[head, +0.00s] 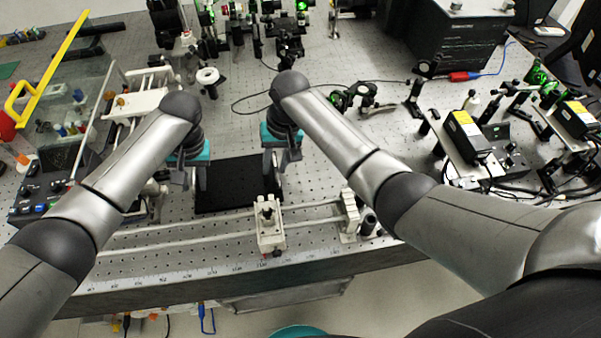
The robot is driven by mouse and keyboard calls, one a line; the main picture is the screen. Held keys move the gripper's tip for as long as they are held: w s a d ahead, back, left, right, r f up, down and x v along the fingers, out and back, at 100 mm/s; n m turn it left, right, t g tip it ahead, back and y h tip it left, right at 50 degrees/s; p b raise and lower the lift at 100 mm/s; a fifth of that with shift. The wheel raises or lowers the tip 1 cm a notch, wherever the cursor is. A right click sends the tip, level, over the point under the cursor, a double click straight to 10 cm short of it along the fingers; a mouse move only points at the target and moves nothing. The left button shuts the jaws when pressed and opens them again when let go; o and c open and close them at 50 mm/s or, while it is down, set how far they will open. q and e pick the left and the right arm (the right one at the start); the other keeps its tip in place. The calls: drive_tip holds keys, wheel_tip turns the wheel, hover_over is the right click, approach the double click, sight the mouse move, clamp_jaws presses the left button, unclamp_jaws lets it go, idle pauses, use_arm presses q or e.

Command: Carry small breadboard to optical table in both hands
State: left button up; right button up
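The small breadboard (236,186) is a flat black plate left of the middle in the head view. It lies flat on or just above the grey perforated optical table (320,63); I cannot tell if it touches the table. My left gripper (188,182) points down at the plate's left edge. My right gripper (274,172) points down at its right edge. Both have teal bodies and grey fingers. The fingertips are small and partly hidden by the arms, so I cannot tell whether they close on the plate.
A rail with a pale carrier (269,226) runs along the front, close to the plate. Optics mounts (287,43) stand behind. A black box (458,38) is at the back right; yellow-labelled devices (467,137) are at right. A clear panel (68,118) is at left.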

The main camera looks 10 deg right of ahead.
use_arm(q)
drive_tip(key=shift+o, duration=0.4)
use_arm(e)
drive_tip(key=shift+o, duration=0.4)
drive_tip(key=shift+r, duration=0.1)
use_arm(q)
wheel_tip(320, 180, up, 12)
drive_tip(key=d, duration=0.2)
drive_tip(key=shift+d+f, duration=0.15)
use_arm(e)
wheel_tip(320, 180, up, 12)
drive_tip(key=d, duration=0.2)
drive_tip(key=shift+d+f, duration=0.15)
drive_tip(key=shift+f, duration=0.05)
use_arm(q)
drive_tip(key=shift+s, duration=0.15)
use_arm(e)
drive_tip(key=shift+s, duration=0.15)
